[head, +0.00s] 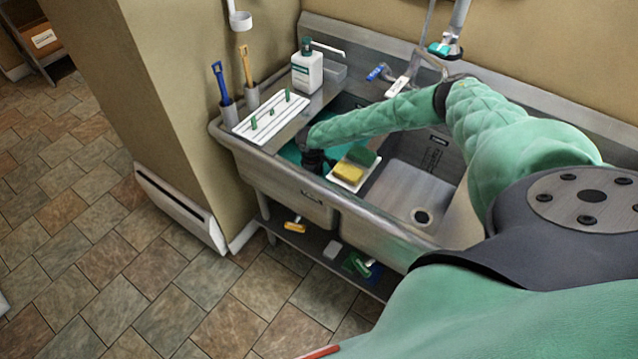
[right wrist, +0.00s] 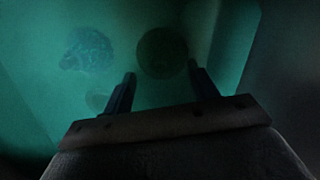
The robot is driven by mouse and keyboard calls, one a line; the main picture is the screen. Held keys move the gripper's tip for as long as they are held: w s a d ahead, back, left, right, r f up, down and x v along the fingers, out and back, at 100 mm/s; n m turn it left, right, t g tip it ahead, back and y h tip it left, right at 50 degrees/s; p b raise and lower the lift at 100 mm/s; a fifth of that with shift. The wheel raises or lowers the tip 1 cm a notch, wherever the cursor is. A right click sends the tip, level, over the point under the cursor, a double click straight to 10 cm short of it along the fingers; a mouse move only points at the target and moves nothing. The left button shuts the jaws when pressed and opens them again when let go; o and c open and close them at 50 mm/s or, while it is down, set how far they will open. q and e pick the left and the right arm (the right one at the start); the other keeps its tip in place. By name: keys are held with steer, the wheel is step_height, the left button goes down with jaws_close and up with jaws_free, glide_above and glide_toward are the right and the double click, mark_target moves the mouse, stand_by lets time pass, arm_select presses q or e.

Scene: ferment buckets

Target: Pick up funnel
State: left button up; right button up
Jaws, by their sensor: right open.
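My right arm reaches into the left basin of the sink, and its dark wrist (head: 313,160) goes down into teal liquid. The fingers are hidden in the head view. In the right wrist view my right gripper (right wrist: 161,74) is open, with murky teal around it. A dark round thing (right wrist: 162,50) lies beyond and between the fingertips, apart from them as far as I can see. I cannot tell whether it is the funnel. A bluish mottled lump (right wrist: 88,50) lies to its left, and a faint rounded shape (right wrist: 97,101) lies lower. My left gripper is not in view.
The steel sink's front rim (head: 262,160) is close to the arm. A yellow sponge (head: 348,174) and a green pad sit on a white tray at the divider. The right basin (head: 415,190) looks empty. A white pegged rack (head: 272,117), brush holders and a soap bottle (head: 307,72) stand left.

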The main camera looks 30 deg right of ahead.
steer(key=shift+s+d+f+p, duration=0.15)
steer(key=shift+f+p, duration=0.5)
steer(key=shift+f, duration=0.95)
steer(key=shift+s, duration=0.1)
steer(key=c, duration=1)
steer(key=shift+c, duration=0.2)
